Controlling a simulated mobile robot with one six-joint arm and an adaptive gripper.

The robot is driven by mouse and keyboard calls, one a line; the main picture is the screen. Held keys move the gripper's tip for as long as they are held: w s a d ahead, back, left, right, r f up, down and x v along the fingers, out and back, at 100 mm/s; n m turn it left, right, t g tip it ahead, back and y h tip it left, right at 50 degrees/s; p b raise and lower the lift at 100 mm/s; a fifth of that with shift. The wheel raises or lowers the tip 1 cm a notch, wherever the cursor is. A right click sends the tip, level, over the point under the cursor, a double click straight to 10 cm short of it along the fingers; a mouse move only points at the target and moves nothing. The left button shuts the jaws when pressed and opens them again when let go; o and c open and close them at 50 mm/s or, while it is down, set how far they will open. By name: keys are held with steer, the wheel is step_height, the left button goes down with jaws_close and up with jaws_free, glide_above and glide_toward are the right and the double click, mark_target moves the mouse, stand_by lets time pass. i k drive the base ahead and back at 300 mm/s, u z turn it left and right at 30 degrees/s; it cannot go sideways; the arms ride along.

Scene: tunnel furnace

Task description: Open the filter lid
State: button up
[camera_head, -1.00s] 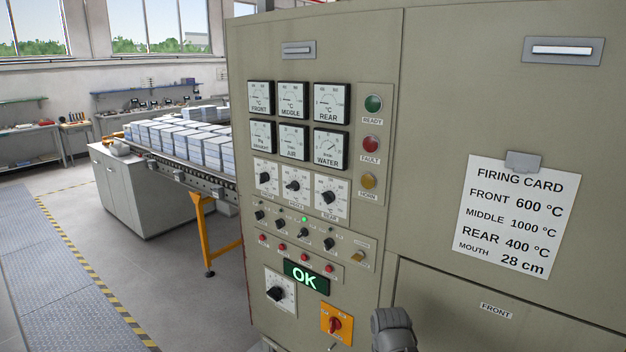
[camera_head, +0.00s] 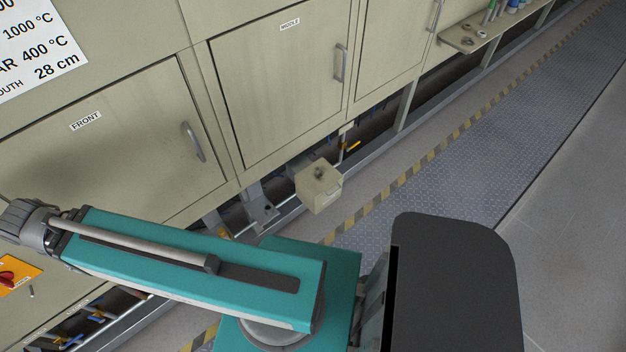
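A small beige box (camera_head: 320,187) with a dark round knob on its top sits low in front of the furnace, below the door marked MIDDLE. It looks closed. It may be the filter with its lid, but its label is too small to read. My teal arm reaches across the lower left, and its grey wrist (camera_head: 25,220) is at the left edge, far from the box. My gripper's fingers do not show.
Furnace doors marked FRONT (camera_head: 110,150) and MIDDLE (camera_head: 280,85) are shut, with grey handles. Pipes and yellow-handled valves run underneath. A shelf with bottles (camera_head: 480,30) is at the upper right. A metal walkway (camera_head: 490,140) beyond the striped line is clear.

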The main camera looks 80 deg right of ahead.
mark_target(320, 175)
steer(key=z, duration=0.05)
steer(key=k, duration=0.5)
steer(key=z, duration=0.95)
steer(key=i, duration=0.1)
steer(key=z, duration=2.8)
